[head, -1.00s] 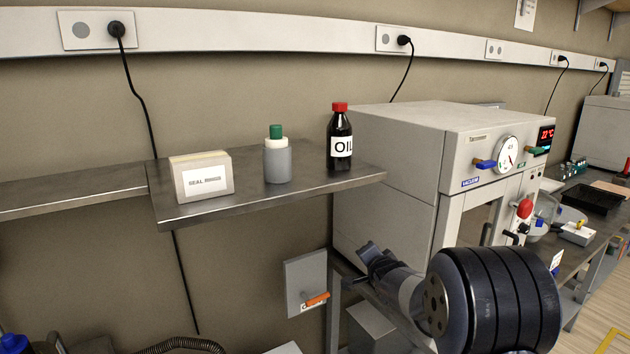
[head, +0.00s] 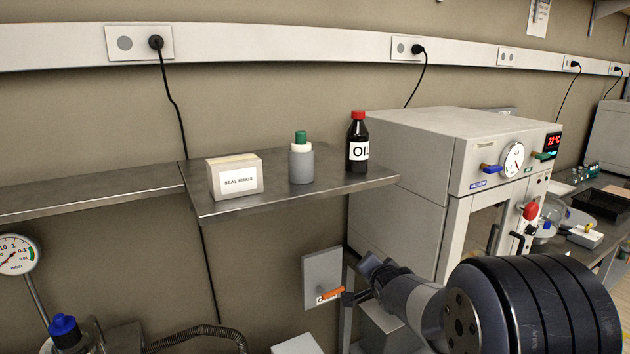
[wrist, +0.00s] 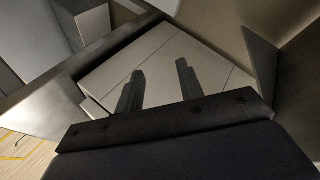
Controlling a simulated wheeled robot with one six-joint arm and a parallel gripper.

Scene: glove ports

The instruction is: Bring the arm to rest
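My arm reaches in from the lower right of the head view, with large dark ribbed joint covers nearest the camera. My gripper (head: 370,266) is at its far end, below the shelf and in front of the lower left part of the vacuum oven (head: 400,165). In the wrist view my gripper (wrist: 159,88) shows two dark fingers standing apart with nothing between them. A pale panelled surface lies beyond the fingers; I cannot tell how far off. The fingertips are small and partly unclear in the head view.
A metal shelf (head: 325,190) holds a seal rings box (head: 236,178), a green-capped bottle (head: 301,163) and an oil bottle (head: 358,145). A wall box with an orange handle (head: 331,294) is close left of my gripper. A gauge (head: 16,255) and blue-capped equipment (head: 64,328) stand at left.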

